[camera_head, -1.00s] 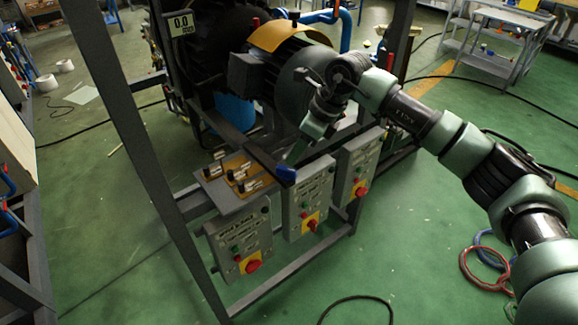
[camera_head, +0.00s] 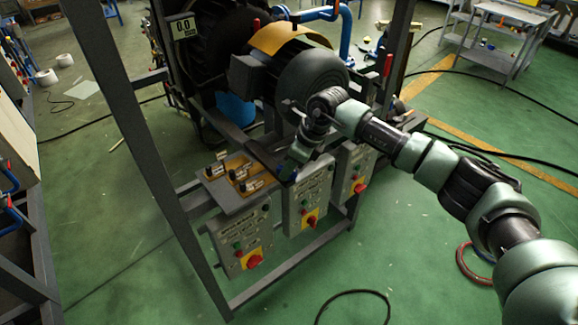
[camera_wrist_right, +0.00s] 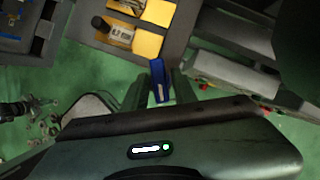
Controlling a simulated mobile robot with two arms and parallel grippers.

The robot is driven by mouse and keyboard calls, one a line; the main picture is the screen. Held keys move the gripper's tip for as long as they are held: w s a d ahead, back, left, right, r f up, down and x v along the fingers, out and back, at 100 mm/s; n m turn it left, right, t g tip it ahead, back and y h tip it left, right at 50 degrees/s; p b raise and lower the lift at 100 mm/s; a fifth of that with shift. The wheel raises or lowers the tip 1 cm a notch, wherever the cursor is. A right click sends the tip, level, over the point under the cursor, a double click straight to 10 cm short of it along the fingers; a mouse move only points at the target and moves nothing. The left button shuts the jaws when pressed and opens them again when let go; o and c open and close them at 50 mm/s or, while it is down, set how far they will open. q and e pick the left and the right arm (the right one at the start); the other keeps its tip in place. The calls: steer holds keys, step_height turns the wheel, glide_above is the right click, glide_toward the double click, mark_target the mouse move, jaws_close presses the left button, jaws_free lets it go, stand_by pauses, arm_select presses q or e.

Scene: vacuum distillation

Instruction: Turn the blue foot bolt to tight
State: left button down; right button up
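The blue foot bolt (camera_wrist_right: 158,82) shows in the right wrist view as a small upright blue piece, at the edge of the bench frame. My right gripper (camera_wrist_right: 160,88) has one finger on each side of it. The fingers are apart, with narrow gaps showing beside the blue piece, so they look open around it. In the head view my right gripper (camera_head: 295,168) points down at the frame beside the motor, above the middle control box, and largely hides the bolt. My left gripper is in no view.
A large dark motor (camera_head: 312,80) with a yellow cover stands just behind. Three grey control boxes with red knobs hang in front, such as the left one (camera_head: 238,236). A plate with small switches (camera_head: 240,178) lies to the left. An upright grey post (camera_head: 140,150) stands further left.

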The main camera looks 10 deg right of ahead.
jaws_close()
steer(key=m+b, duration=0.1)
steer(key=m+t+b, duration=0.1)
steer(key=m, duration=0.1)
steer(key=shift+s+a+f+h+b, duration=0.1)
steer(key=shift+f+h+b, duration=0.1)
steer(key=shift+h+b, duration=0.2)
steer(key=m+h+b, duration=0.1)
steer(key=m+b, duration=0.3)
steer(key=m+h+b, duration=0.2)
steer(key=m+b, duration=0.2)
steer(key=b, duration=0.1)
steer(key=m+h+b, duration=0.1)
steer(key=m+b, duration=0.3)
steer(key=m, duration=0.1)
steer(key=shift+a+t+h+b, duration=0.3)
steer(key=shift+h+b, duration=0.05)
steer(key=shift+h, duration=0.05)
steer(key=m+h+b, duration=0.1)
steer(key=m+b, duration=0.1)
steer(key=m, duration=0.1)
steer(key=shift+a+r+m+g, duration=0.1)
steer(key=shift+r+m+g, duration=0.05)
steer(key=shift+m+g, duration=0.2)
steer(key=m+g+h+b, duration=0.1)
steer(key=m, duration=0.2)
steer(key=shift+r, duration=0.1)
steer(key=shift+m+g+b, duration=0.25)
steer(key=shift+m+b, duration=0.15)
steer(key=shift+m, duration=0.25)
